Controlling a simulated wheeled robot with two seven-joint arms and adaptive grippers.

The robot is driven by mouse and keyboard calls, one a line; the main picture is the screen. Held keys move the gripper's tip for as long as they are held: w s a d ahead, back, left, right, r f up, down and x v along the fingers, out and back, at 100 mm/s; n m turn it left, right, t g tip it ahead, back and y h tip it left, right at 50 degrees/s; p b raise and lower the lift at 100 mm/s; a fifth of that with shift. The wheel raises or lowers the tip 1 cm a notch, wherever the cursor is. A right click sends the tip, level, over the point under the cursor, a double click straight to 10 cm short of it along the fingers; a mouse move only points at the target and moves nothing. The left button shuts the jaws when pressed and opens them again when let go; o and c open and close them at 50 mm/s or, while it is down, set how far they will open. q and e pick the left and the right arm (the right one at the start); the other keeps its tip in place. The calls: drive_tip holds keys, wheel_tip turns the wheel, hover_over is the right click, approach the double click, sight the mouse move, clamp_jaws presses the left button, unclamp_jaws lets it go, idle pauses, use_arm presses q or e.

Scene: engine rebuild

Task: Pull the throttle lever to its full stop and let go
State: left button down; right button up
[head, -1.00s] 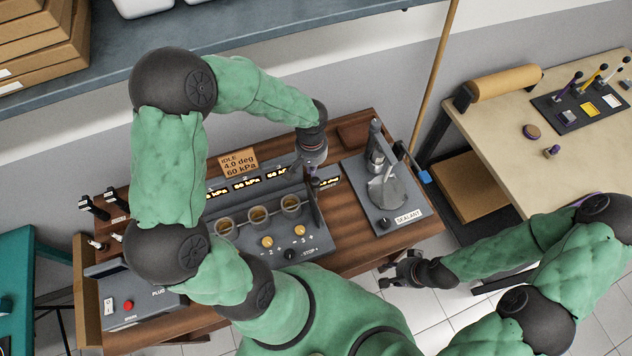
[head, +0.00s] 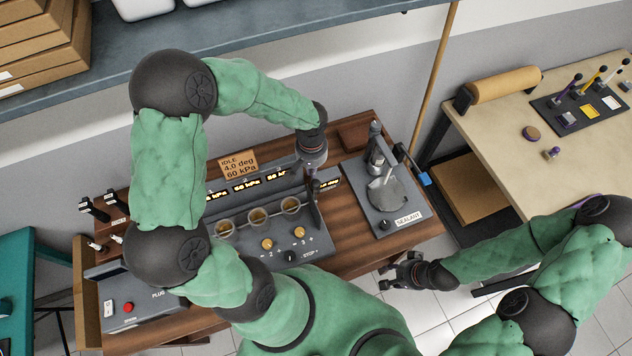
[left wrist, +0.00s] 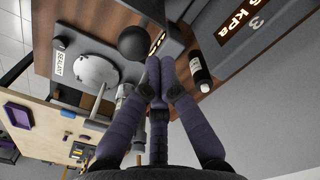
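The throttle console (head: 325,250) stands on the wooden bench, with a STOP label near its front right. A dark upright bar (head: 317,212) at its right side may be the throttle lever or its guide. In the left wrist view a black ball knob (left wrist: 133,42), seemingly the lever's, is just beyond and left of the fingertips. My left gripper (head: 314,184) is over the console's right side; in the wrist view its purple fingers (left wrist: 160,72) meet beside the knob. I cannot tell whether they touch it. My right gripper (head: 386,277) is open and empty, off the bench's front right.
A sign (head: 239,164) reads IDLE, 4.0 deg, 60 kPa. The sealant stand (head: 402,226) is close on the right. A small dark bottle (left wrist: 199,72) lies near the fingers. A pale table (head: 485,130) stands further right.

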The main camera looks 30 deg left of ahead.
sight(315, 181)
use_arm(q)
wheel_tip(315, 181, down, 3)
drive_tip(key=b, duration=0.3)
drive_tip(key=shift+f+b, duration=0.2)
drive_tip(key=shift+b, duration=0.1)
idle(0.4)
drive_tip(key=shift+s+d+r+b, duration=0.1)
drive_tip(key=shift+s+d+b, duration=0.2)
drive_tip(key=shift+s+d, duration=0.5)
drive_tip(key=shift+d, duration=0.15)
